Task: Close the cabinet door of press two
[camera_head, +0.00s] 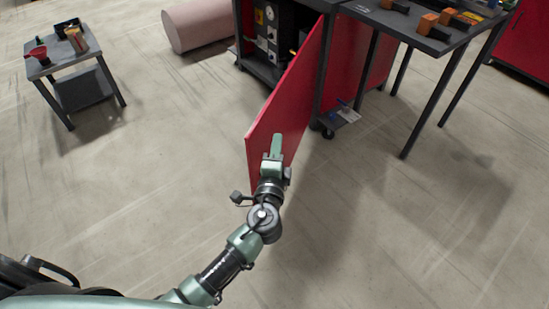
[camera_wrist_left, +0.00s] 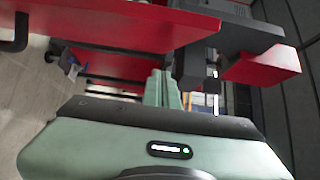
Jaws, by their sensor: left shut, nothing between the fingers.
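The red cabinet door (camera_head: 295,92) stands wide open in the head view, its free edge pointing toward me. The cabinet (camera_head: 262,72) behind it shows a dark interior with gauges and control boxes. My left gripper (camera_head: 277,142) is shut and empty, in front of the lower part of the door near its free edge. I cannot tell whether it touches the door. In the left wrist view the closed green fingers (camera_wrist_left: 164,88) point toward red panels (camera_wrist_left: 120,22); which of them is the door is unclear. My right gripper is not in view.
A dark table (camera_head: 425,32) with orange-and-black parts stands at the right. A small side table (camera_head: 62,62) with a red funnel-like item is at the far left. A pinkish cylinder (camera_head: 200,25) lies left of the cabinet. The floor left of the door is clear.

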